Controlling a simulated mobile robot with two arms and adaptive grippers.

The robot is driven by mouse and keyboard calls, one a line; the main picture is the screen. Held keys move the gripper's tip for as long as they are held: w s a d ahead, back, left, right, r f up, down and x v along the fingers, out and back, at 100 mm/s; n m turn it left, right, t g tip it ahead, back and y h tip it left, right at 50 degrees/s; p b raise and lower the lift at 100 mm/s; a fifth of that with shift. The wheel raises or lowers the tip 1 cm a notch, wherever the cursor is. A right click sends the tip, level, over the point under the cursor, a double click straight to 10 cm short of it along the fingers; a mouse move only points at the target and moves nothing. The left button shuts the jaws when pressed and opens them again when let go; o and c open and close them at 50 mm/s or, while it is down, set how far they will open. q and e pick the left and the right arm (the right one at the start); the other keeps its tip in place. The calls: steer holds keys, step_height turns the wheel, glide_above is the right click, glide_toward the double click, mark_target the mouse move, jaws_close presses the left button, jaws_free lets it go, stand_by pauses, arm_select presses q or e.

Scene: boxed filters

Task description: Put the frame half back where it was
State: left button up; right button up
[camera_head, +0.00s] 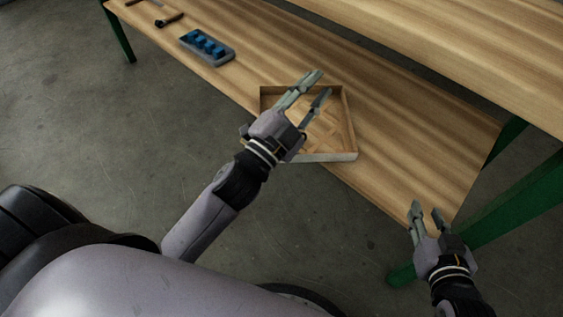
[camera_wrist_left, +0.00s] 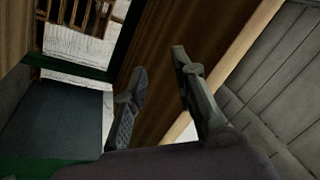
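A shallow, open, tan frame-like tray (camera_head: 348,122) with raised sides and crossing strips inside lies on the wooden bench; I take it to be the frame half, but cannot be sure. My left gripper (camera_head: 325,82) is over the tray and hides part of its left and middle. Its fingers are apart with nothing between them, and they also show apart and empty in the left wrist view (camera_wrist_left: 160,70). Whether it touches the tray cannot be told. My right gripper (camera_head: 426,208) is open and empty by the bench's front edge, right of the tray.
A grey tray with blue blocks (camera_head: 207,46) sits on the bench further left, with a dark hand tool (camera_head: 169,20) beyond it. A higher wooden surface (camera_head: 480,45) is at the upper right. Green legs (camera_head: 510,205) stand at the right. The bench right of the frame-like tray is clear.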

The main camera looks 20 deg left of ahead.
arm_select(q)
steer(key=s+a+f+n+g+y, duration=0.1)
steer(key=s+f+n+g, duration=0.3)
steer(key=f, duration=0.3)
steer(key=s+a+f+n+g+y, duration=0.1)
steer(key=s+f+n+g+y, duration=0.1)
steer(key=f+n, duration=0.4)
steer(key=s+f+g, duration=0.1)
steer(key=s, duration=0.1)
steer(key=shift+s+a+f+n+g, duration=0.3)
steer(key=shift+a+f+g, duration=0.05)
steer(key=shift+g, duration=0.05)
arm_select(e)
steer(key=shift+w, duration=0.1)
